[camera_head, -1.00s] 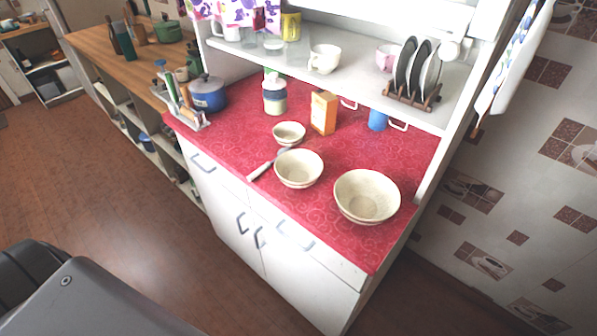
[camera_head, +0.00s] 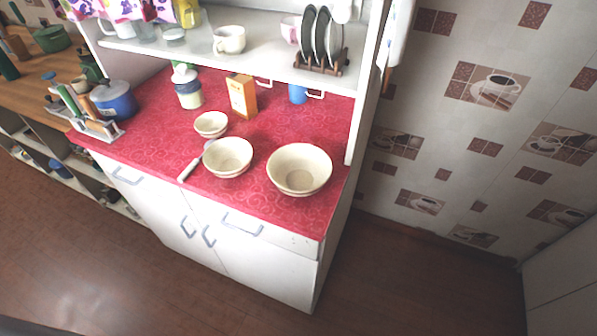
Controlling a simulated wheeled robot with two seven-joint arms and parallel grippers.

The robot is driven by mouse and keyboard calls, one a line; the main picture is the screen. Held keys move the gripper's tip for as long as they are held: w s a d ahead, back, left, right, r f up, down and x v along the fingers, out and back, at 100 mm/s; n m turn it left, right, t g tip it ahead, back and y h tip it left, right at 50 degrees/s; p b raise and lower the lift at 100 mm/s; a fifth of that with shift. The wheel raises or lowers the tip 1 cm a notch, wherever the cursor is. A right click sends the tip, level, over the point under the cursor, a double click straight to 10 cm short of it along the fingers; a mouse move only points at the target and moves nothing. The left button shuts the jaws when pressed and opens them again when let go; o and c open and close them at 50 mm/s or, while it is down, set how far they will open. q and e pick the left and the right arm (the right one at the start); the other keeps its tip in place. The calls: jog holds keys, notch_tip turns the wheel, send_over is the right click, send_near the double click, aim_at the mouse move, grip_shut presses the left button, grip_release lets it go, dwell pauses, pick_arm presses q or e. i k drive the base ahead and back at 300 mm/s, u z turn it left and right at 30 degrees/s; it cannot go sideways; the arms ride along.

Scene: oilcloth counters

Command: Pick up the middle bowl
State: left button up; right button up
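Three cream bowls stand upright in a slanting row on the red patterned counter (camera_head: 250,205). The middle bowl (camera_head: 228,157) is medium-sized and looks empty. The smallest bowl (camera_head: 210,124) is behind it to the left. The largest bowl (camera_head: 299,168) is to its right, nearer the counter's right end. A utensil with a light handle (camera_head: 190,170) lies just left of the middle bowl, its far end close to or behind the bowl's rim. Neither of my grippers is in view.
A blue pot (camera_head: 114,101), a utensil rack (camera_head: 97,125), a jar (camera_head: 188,90), an orange box (camera_head: 242,97) and a blue mug (camera_head: 298,93) stand further back. A shelf (camera_head: 265,65) with cups and a plate rack overhangs the back. Floor in front is clear.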

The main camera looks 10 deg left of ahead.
aim_at(228, 158)
jog(key=z, duration=2.15)
jog(key=i, duration=1.4)
jog(key=u, duration=3.35)
